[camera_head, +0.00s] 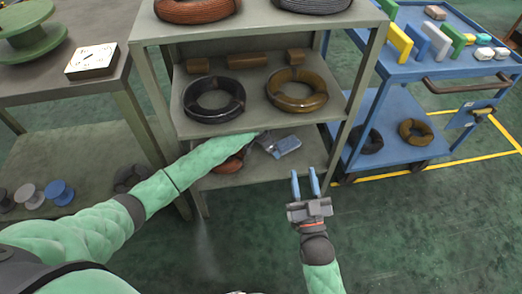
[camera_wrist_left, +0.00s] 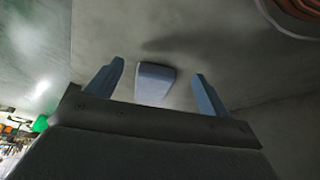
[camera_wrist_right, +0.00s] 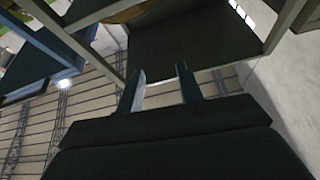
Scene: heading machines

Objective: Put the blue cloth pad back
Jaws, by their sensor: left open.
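A blue-grey pad (camera_head: 288,145), probably the blue cloth pad, lies on the lower shelf of the middle rack. In the left wrist view the pad (camera_wrist_left: 155,84) sits on the grey shelf surface, beyond and between the fingertips, with a visible gap to each finger. My left gripper (camera_wrist_left: 158,82) is open and empty. In the head view my left arm reaches into the lower shelf, and its gripper (camera_head: 268,145) is small and partly shadowed beside the pad. My right gripper (camera_head: 305,184) is open and empty in front of the rack; it also shows in the right wrist view (camera_wrist_right: 160,85).
The shelf above holds a black coil (camera_head: 214,98) and a brown coil (camera_head: 296,90). A reddish coil (camera_head: 230,163) lies on the lower shelf by my left forearm. A blue cart (camera_head: 400,70) with blocks stands right. The floor at front right is clear.

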